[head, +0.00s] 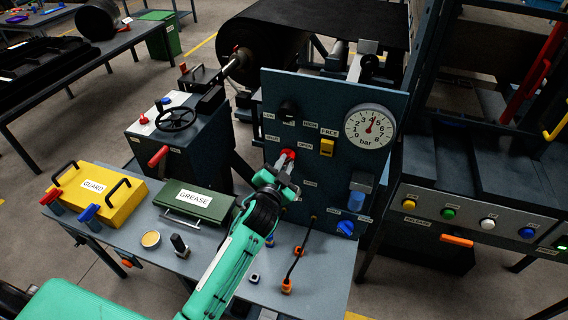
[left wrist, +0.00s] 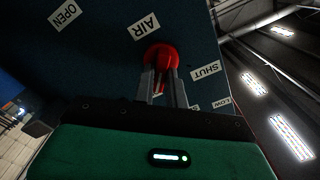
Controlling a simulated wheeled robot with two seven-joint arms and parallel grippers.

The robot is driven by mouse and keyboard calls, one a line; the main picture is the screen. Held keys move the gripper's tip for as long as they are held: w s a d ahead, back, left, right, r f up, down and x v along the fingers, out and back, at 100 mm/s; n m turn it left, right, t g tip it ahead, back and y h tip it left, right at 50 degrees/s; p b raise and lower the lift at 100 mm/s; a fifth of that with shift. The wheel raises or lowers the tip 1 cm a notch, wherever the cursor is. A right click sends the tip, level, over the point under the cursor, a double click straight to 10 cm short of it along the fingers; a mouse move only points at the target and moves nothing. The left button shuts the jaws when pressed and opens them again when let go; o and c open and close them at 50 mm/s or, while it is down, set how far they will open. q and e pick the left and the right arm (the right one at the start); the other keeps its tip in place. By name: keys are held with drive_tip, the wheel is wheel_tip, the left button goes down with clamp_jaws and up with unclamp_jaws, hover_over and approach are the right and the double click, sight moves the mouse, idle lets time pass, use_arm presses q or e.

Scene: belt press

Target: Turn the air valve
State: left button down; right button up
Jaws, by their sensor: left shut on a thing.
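The red air valve (head: 289,154) sits on the upright blue-grey panel (head: 290,92). It also shows in the left wrist view (left wrist: 160,54), below the AIR label (left wrist: 144,27). The OPEN label (left wrist: 65,13) is to the upper left there and the SHUT label (left wrist: 206,71) to the right. My left gripper (head: 286,166) is at the valve and shut on its handle; in the left wrist view both fingers (left wrist: 160,78) reach to the red part. The fingers partly hide the handle, so its exact angle is hard to tell. My right gripper is not in view.
A button console (head: 470,215) stands right.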

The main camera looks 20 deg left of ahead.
use_arm(q)
drive_tip(key=shift+m, duration=0.6)
drive_tip(key=c, duration=1.4)
unclamp_jaws()
drive_tip(key=shift+c, duration=0.2)
drive_tip(key=shift+s, duration=0.1)
